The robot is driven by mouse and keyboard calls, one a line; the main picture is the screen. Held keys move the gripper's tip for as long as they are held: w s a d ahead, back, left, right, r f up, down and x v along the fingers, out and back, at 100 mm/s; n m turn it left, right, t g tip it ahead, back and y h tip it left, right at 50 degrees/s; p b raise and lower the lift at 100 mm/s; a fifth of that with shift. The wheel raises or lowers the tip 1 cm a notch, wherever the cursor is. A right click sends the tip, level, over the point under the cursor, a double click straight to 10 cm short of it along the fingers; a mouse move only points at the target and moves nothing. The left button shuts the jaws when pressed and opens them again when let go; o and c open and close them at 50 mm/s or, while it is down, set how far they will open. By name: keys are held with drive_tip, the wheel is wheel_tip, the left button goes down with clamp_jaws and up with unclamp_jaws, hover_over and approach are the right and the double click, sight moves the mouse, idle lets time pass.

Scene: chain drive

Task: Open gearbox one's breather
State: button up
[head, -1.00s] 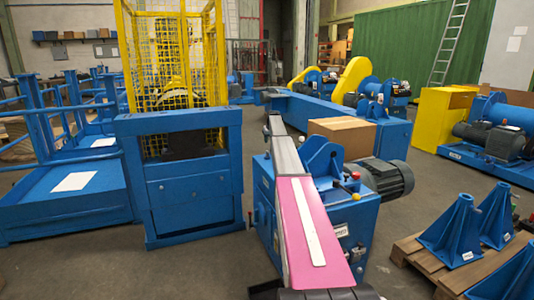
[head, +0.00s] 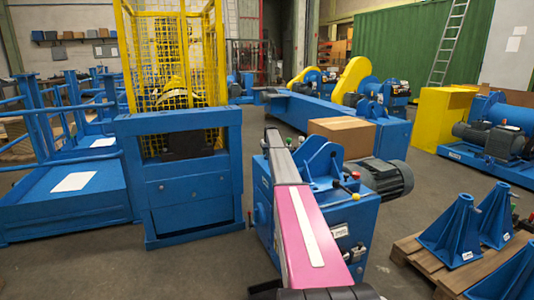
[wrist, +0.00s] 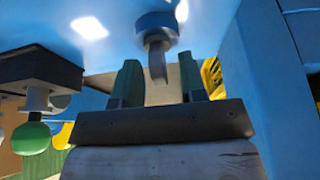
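In the wrist view my gripper (wrist: 159,85) has two dark green fingers standing apart, with nothing gripped. A round blue fitting with a grey lever or tab (wrist: 157,62) hangs from a blue surface just beyond the fingers, roughly centred in the gap. I cannot tell whether this is the breather. A green knob (wrist: 31,138) on a short stem hangs at the left. In the head view the blue machine (head: 350,225) with red, yellow and green knobs stands behind my pink and grey arm; no label shows which gearbox it is. My gripper is hidden there.
A grey motor (head: 385,177) juts from the machine's right side. A cardboard box (head: 341,136) sits behind it. A blue press-like frame (head: 190,190) stands close on the left. Blue stands (head: 452,235) sit on a pallet at right. A blue wall rises at right in the wrist view.

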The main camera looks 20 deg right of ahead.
clamp_jaws()
drive_tip(key=shift+n, duration=0.3)
drive_tip(key=n+y, duration=0.1)
drive_tip(key=n, duration=0.3)
drive_tip(key=shift+g+y, duration=0.3)
drive_tip(key=shift+y, duration=0.1)
drive_tip(key=n, duration=0.2)
drive_tip(key=n+g+y, duration=0.1)
drive_tip(key=n, duration=0.2)
drive_tip(key=shift+y, duration=0.3)
drive_tip(key=n+g, duration=0.1)
drive_tip(key=n, duration=0.2)
drive_tip(key=n+g+y, duration=0.1)
drive_tip(key=n, duration=0.2)
drive_tip(key=n+g, duration=0.1)
drive_tip(key=n, duration=0.2)
drive_tip(key=n+g, duration=0.1)
drive_tip(key=n, duration=0.2)
drive_tip(key=shift+g, duration=0.3)
drive_tip(key=shift+h, duration=0.3)
